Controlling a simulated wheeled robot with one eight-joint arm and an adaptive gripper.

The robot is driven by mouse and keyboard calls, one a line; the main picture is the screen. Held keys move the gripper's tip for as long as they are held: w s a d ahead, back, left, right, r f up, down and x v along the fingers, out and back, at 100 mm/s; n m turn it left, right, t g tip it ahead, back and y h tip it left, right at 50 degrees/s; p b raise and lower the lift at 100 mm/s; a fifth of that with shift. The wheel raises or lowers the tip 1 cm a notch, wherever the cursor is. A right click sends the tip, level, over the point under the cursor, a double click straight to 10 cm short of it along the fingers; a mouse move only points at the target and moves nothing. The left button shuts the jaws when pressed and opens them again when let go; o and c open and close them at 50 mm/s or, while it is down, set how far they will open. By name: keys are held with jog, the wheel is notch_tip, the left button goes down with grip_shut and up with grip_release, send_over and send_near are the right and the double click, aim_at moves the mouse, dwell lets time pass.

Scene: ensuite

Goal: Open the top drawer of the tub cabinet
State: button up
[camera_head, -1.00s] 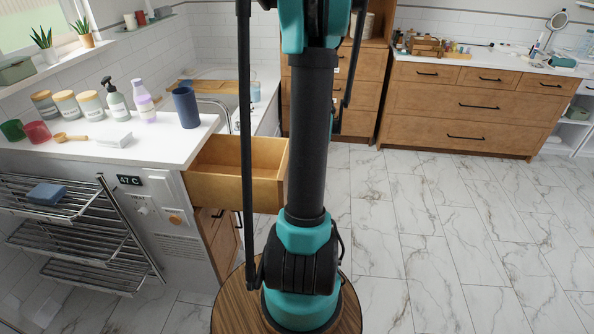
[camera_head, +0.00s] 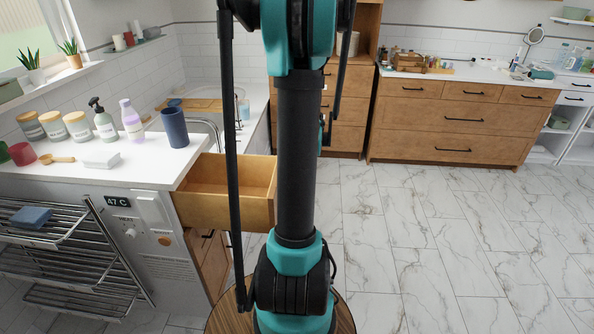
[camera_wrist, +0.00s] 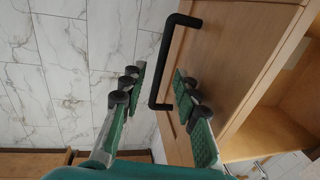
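The tub cabinet's top drawer (camera_head: 222,208) is wooden and stands pulled out, empty inside, below the white counter at left in the head view. Its front end passes close to my arm. In the wrist view the drawer's wooden front (camera_wrist: 215,60) carries a black bar handle (camera_wrist: 172,60). My gripper (camera_wrist: 159,75) is open, its two green-padded fingers apart on either side of the handle's lower part in the picture. I cannot tell whether a finger touches the handle. In the head view my gripper is hidden.
The counter (camera_head: 140,172) holds a dark blue cup (camera_head: 174,127), bottles and jars. A metal towel rack (camera_head: 70,250) stands at lower left. A wooden cabinet (camera_head: 450,120) lines the back. The marble floor (camera_head: 430,240) at right is clear.

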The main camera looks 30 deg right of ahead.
notch_tip(320, 180, up, 10)
jog(key=s+d, duration=0.1)
jog(key=shift+d+r, duration=0.15)
jog(key=shift+d, duration=0.15)
jog(key=shift+s, duration=0.15)
dwell(0.3)
